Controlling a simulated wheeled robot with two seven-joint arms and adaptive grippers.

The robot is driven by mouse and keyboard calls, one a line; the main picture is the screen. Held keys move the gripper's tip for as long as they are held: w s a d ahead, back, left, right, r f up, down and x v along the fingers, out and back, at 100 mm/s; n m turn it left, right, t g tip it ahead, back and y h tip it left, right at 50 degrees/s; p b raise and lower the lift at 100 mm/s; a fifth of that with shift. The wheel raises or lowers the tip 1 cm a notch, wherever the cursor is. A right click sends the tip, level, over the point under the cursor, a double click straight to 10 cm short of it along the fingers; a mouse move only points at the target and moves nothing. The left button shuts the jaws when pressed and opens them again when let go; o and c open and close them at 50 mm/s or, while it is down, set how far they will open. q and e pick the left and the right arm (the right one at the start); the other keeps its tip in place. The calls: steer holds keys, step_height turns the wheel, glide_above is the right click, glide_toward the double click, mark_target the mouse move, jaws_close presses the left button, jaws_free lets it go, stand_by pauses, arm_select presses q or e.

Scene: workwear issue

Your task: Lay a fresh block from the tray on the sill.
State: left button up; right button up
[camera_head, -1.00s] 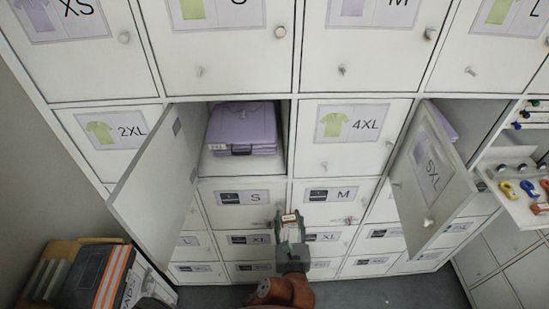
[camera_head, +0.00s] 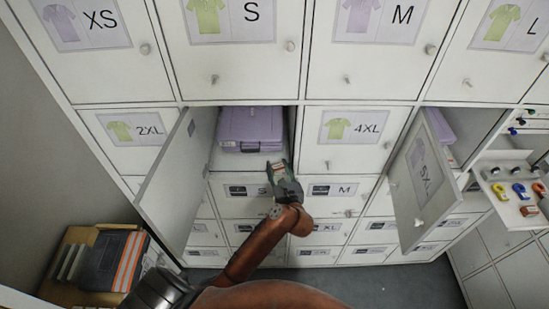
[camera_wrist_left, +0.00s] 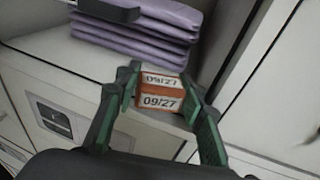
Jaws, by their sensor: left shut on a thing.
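My left gripper (camera_head: 281,171) is shut on a small orange block with white labels, which shows in the left wrist view (camera_wrist_left: 158,100) and reads 09/27 on two faces. In the head view the gripper is at the lower right front of the open compartment. The sill (camera_head: 228,162), the pale front strip of that compartment, lies just beyond the fingers, and also shows in the left wrist view (camera_wrist_left: 60,45). I cannot tell whether the block touches it. A stack of folded purple shirts (camera_head: 250,124) lies inside. A tray (camera_head: 508,207) at the right holds small coloured items. My right gripper is not in view.
The open compartment's door (camera_head: 178,180) swings out on the left. Another open door, marked 5XL (camera_head: 423,178), stands to the right. A box with folded dark and orange-striped clothing (camera_head: 113,262) is at lower left. Closed lockers surround the opening.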

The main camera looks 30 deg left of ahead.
mark_target(274, 160)
arm_select(q)
steer(key=shift+w+a, duration=0.4)
steer(key=shift+a, duration=0.05)
steer(key=x, duration=0.2)
steer(key=r+p+x, duration=0.1)
steer(key=x, duration=0.1)
steer(key=shift+w+a, duration=0.15)
steer(key=shift+f, duration=0.9)
steer(key=shift+s+d, duration=0.2)
steer(key=shift+f, duration=0.2)
steer(key=o, duration=0.7)
steer(key=shift+r, duration=0.1)
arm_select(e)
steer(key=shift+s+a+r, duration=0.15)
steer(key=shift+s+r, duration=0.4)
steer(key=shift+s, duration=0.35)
